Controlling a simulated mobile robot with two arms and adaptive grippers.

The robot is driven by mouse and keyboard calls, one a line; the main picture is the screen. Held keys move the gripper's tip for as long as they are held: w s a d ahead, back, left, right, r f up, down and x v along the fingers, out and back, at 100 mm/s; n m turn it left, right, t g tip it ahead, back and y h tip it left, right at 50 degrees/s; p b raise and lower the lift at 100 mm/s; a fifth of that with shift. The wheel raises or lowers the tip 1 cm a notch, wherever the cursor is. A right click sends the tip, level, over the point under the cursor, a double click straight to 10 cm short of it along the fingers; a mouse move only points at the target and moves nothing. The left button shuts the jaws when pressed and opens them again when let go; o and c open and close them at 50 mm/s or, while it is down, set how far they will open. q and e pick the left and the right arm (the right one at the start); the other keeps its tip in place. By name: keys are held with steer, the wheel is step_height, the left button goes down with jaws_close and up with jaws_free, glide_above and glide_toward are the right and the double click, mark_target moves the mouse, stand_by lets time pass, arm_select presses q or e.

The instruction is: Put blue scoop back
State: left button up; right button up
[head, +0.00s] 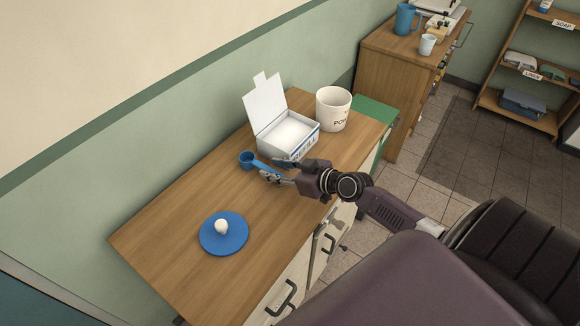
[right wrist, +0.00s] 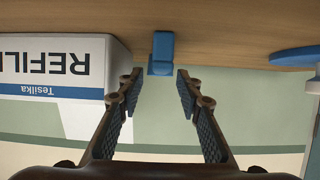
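The blue scoop (head: 247,159) lies on the wooden counter in front of the box, its handle pointing toward my right gripper (head: 276,170). In the right wrist view the scoop (right wrist: 162,54) shows just beyond and between the fingertips. My right gripper (right wrist: 157,78) is open there, with a gap on both sides of the scoop. A white refill box (head: 267,144) stands open behind the gripper with white contents; its printed side also shows in the right wrist view (right wrist: 62,68). My left gripper is not in view.
A white pot (head: 333,112) with lettering stands right of the box. A blue round lid (head: 210,242) with a white knob (head: 222,226) lies toward the counter's near left. Bare counter (head: 165,225) lies to the left. A second cabinet (head: 390,75) stands beyond.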

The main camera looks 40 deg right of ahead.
steer(key=b+v, duration=0.1)
steer(key=v, duration=0.4)
steer(key=shift+s, duration=0.3)
steer(key=shift+v, duration=0.75)
